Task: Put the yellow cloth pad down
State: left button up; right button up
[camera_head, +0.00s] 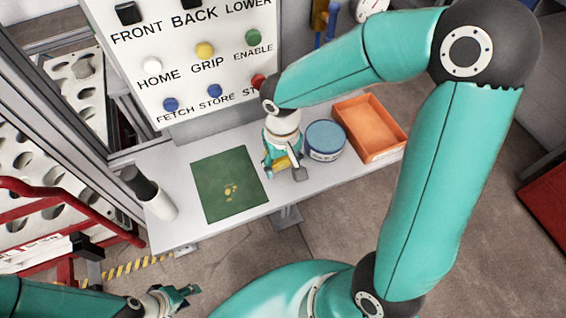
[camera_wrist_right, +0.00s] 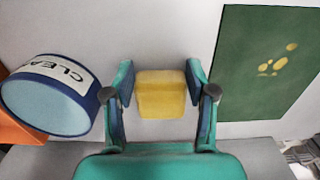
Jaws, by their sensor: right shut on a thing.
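The yellow cloth pad (camera_wrist_right: 161,94) is a small block between the fingers of my right gripper (camera_wrist_right: 160,98) in the right wrist view. In the head view the pad (camera_head: 280,164) shows only partly, at my right gripper (camera_head: 281,163). That gripper is shut on the pad, over the white bench between the green mat and the blue tub. Whether the pad touches the bench I cannot tell. My left gripper (camera_head: 180,296) is low at the left, away from the bench; its jaw opening is unclear.
A green mat (camera_head: 225,172) with yellow spots lies on the white bench (camera_head: 185,228). A blue tub (camera_head: 325,142) and an orange tray (camera_head: 357,122) stand right of my gripper. A button panel (camera_head: 190,70) rises behind.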

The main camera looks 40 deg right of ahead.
aim_at(282, 164)
jog(key=shift+f, duration=0.15)
jog(key=o, duration=1.2)
jog(key=shift+r, duration=0.3)
notch_tip(282, 164, up, 12)
jog(key=shift+w+f+p, duration=0.1)
jog(key=shift+p, duration=0.3)
